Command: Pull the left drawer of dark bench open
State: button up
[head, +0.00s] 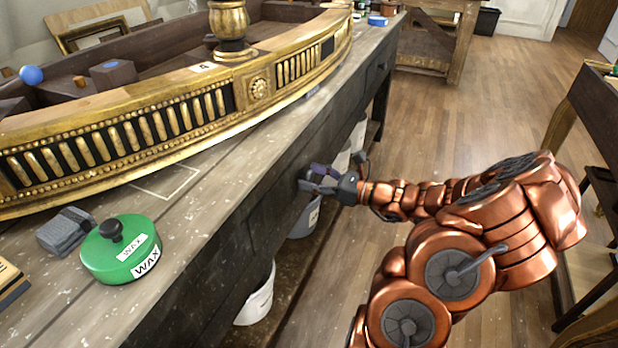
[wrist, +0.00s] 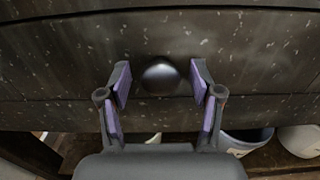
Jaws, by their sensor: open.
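The dark bench (head: 170,235) runs diagonally across the head view, with its drawer side facing my arm. In the wrist view a dark drawer front (wrist: 60,65) fills the upper part, with a round dark metal knob (wrist: 160,77) at its middle. My gripper (wrist: 160,85) is open, its purple-padded fingers on either side of the knob with a gap on each side. In the head view my gripper (head: 318,178) is at the bench's front face and hides the knob. The drawer front looks flush with the bench.
On the bench top lie a large gilt curved piece (head: 190,110), a green wax tin (head: 120,250) and a grey block (head: 66,231). White buckets (head: 257,297) stand under the bench. Wooden floor (head: 460,120) is clear beside it; another dark table (head: 598,110) stands at right.

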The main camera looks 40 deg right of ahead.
jog(key=shift+w+a, duration=0.25)
jog(key=shift+w, duration=0.2)
jog(key=shift+c, duration=0.2)
grip_shut()
